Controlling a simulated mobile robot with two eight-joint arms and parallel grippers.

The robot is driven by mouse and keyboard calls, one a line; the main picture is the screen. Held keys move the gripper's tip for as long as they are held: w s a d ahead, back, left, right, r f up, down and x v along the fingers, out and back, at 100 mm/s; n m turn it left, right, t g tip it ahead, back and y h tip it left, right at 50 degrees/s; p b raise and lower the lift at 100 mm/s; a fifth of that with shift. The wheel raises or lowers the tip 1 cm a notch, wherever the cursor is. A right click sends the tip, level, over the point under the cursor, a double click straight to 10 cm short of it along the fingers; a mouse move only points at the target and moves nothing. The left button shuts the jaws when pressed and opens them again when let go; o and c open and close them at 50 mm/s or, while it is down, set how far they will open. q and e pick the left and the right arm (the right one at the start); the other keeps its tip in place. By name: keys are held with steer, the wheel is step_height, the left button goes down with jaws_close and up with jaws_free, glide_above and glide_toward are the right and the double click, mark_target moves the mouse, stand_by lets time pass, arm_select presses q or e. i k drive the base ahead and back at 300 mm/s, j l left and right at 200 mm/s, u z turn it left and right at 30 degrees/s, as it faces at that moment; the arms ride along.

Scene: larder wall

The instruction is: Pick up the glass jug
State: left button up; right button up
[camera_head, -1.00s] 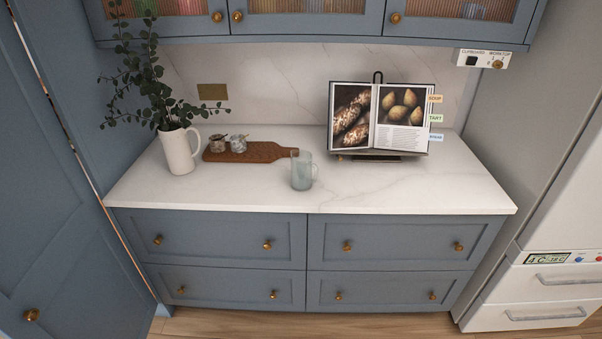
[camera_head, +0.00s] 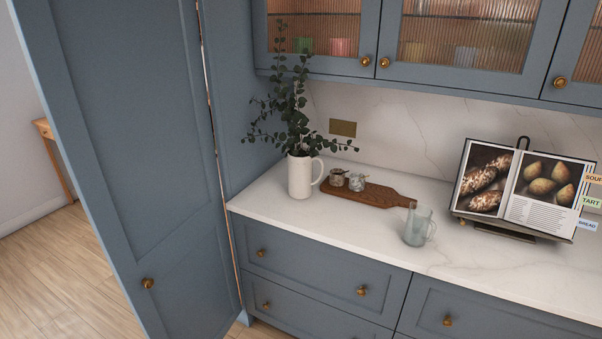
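The glass jug (camera_head: 418,227) stands upright on the white marble worktop (camera_head: 330,228), near its front edge. It is clear, slightly bluish glass, with its handle on the right side. It stands just in front of the right end of a wooden board. Nothing covers it. Neither of my grippers shows in the head view.
A white pitcher (camera_head: 300,177) with leafy stems stands at the worktop's left end. The wooden board (camera_head: 372,194) carries two small pots (camera_head: 347,180). An open cookbook (camera_head: 520,190) stands on the right. A tall blue door (camera_head: 120,160) is at left; glazed cupboards (camera_head: 460,45) hang above.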

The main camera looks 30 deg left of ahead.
mark_target(419, 221)
steer(key=i+l, duration=1)
steer(key=i+j+u, duration=0.05)
steer(key=i, duration=0.05)
